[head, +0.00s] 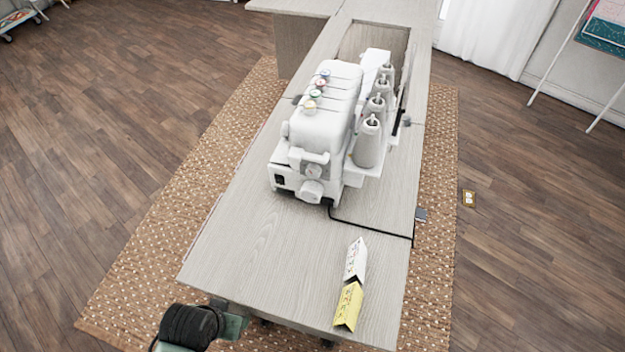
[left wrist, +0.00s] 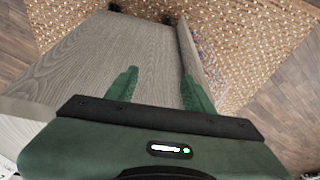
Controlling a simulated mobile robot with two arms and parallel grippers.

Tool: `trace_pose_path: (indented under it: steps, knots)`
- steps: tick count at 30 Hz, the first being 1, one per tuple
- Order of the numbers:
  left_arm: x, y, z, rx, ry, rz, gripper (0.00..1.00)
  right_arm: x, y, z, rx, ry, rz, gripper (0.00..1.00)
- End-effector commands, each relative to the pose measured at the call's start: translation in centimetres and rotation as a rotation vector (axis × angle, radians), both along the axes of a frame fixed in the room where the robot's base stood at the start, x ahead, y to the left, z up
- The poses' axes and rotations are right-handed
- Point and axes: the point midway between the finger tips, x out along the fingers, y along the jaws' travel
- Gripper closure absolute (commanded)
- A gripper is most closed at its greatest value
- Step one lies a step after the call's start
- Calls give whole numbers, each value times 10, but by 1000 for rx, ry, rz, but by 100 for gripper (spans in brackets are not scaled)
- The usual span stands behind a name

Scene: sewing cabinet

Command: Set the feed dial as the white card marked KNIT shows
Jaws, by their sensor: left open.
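A white serger-type sewing machine (head: 322,125) stands on the cabinet top. Its near end carries a round grey-faced dial (head: 312,171) and a larger white knob (head: 311,191) below it; I cannot read their marks or tell which is the feed dial. A white folded card (head: 356,260) stands on the near right of the top, its writing too small to read. A yellow folded card (head: 348,305) touches or nearly touches its near end. My left gripper (left wrist: 160,92) is open and empty beside the cabinet's near left edge, away from the machine. My right gripper is not in view.
The pale wood cabinet top (head: 262,255) is clear between the machine and its near left edge. Several thread cones (head: 368,142) stand along the machine's right side. A black cable (head: 375,228) runs across the top to the right edge. A patterned rug (head: 130,270) lies below.

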Motion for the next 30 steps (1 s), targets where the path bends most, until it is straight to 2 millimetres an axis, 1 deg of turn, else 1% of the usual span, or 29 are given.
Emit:
trace_pose_path:
  steps: [1, 6, 10, 11, 12, 16, 23, 26, 30]
  knots:
    - [1, 0, 15, -1, -12, 0, 48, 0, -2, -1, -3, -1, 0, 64]
    - [-2, 1, 56, -2, -32, -1, 48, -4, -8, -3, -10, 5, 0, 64]
    - [-5, 2, 84, -4, -49, -2, 48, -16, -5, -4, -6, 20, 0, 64]
    - [-5, 1, 91, -6, -59, -5, 48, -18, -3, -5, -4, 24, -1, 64]
    - [-1, -4, 103, -14, -92, -22, 48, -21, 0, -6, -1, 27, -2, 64]
    - [28, -24, 103, -39, -208, -98, 48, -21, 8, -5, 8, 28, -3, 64]
    - [76, -62, 109, -66, -429, -216, 48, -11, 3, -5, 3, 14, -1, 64]
    - [98, -81, 116, -71, -550, -269, 48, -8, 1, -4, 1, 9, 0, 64]
    - [131, -115, 135, -63, -774, -346, 48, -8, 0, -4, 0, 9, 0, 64]
